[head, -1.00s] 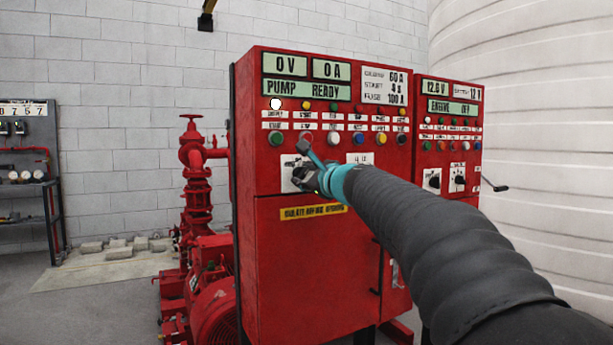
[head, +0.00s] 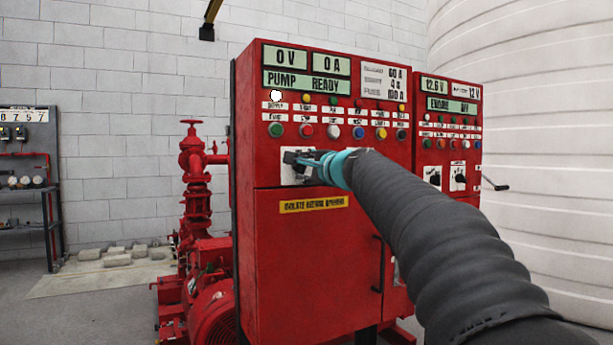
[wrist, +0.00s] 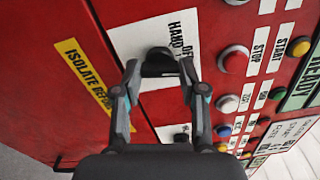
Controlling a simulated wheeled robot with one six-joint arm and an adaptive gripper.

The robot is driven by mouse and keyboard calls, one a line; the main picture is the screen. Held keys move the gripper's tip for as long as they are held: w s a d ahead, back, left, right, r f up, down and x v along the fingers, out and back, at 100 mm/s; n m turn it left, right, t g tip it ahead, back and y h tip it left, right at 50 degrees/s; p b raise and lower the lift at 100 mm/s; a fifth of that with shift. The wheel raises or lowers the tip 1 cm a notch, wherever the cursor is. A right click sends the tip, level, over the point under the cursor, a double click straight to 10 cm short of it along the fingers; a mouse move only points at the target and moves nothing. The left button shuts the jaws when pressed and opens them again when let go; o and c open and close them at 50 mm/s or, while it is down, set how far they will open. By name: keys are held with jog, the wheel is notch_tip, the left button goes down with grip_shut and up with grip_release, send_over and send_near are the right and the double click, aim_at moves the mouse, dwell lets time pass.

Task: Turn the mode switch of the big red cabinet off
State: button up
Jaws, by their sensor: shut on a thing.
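The big red cabinet (head: 300,260) stands in the middle of the head view, with "PUMP READY" on its display. Its mode switch is a black knob (wrist: 158,62) on a white plate (wrist: 184,32) lettered "HAND" and "OF", the rest cut off by a finger. In the head view my gripper mostly covers the knob, and part of the white plate (head: 288,173) shows. My gripper (wrist: 159,70) has one finger on each side of the knob and is shut on it. In the head view my gripper (head: 295,160) reaches the panel from the right. The knob's exact pointing is unclear.
Several coloured buttons, including a red one (wrist: 234,60), sit close beside the switch. A smaller red cabinet (head: 450,140) stands at the right, before a large white tank (head: 540,150). A red pump (head: 205,290) is at the left.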

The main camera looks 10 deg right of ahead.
jog(key=shift+n+b, duration=0.6)
jog(key=shift+n, duration=0.4)
jog(key=o, duration=1.1)
jog(key=shift+o, duration=0.2)
jog(key=v, duration=1.2)
